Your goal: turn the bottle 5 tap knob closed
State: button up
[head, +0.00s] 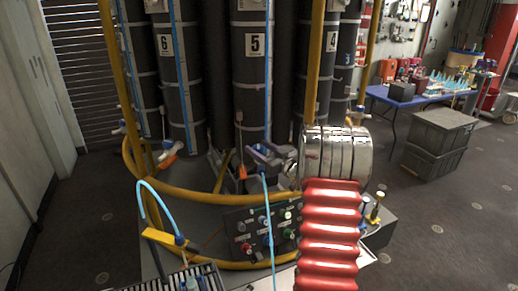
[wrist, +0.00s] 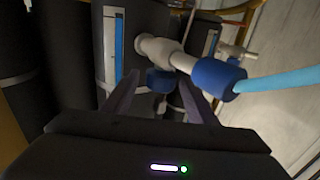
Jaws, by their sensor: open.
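Bottle 5 (head: 255,80) is a tall dark cylinder with a number plate and a blue stripe, upright in the rack in the head view. In the wrist view, a dark blue tap knob (wrist: 160,81) sits below a pale tap body (wrist: 158,48), which leads to a blue collar (wrist: 217,78) and a light-blue hose (wrist: 285,80). My gripper (head: 262,152) is at the foot of bottle 5 in the head view and hides its tap. In the wrist view my gripper (wrist: 160,88) is open, with the knob between the fingertips. I cannot tell whether they touch it.
A yellow rail (head: 190,196) curves around the bottles. A control panel (head: 262,228) with coloured knobs stands below my gripper. The blue hose (head: 268,205) hangs close by my gripper. Bottles 6 (head: 168,85) and 4 stand on either side. Grey crates (head: 437,140) stand at the right.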

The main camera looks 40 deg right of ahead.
jog(key=shift+w, duration=0.4)
jog(key=shift+c, duration=0.2)
jog(key=c, duration=1)
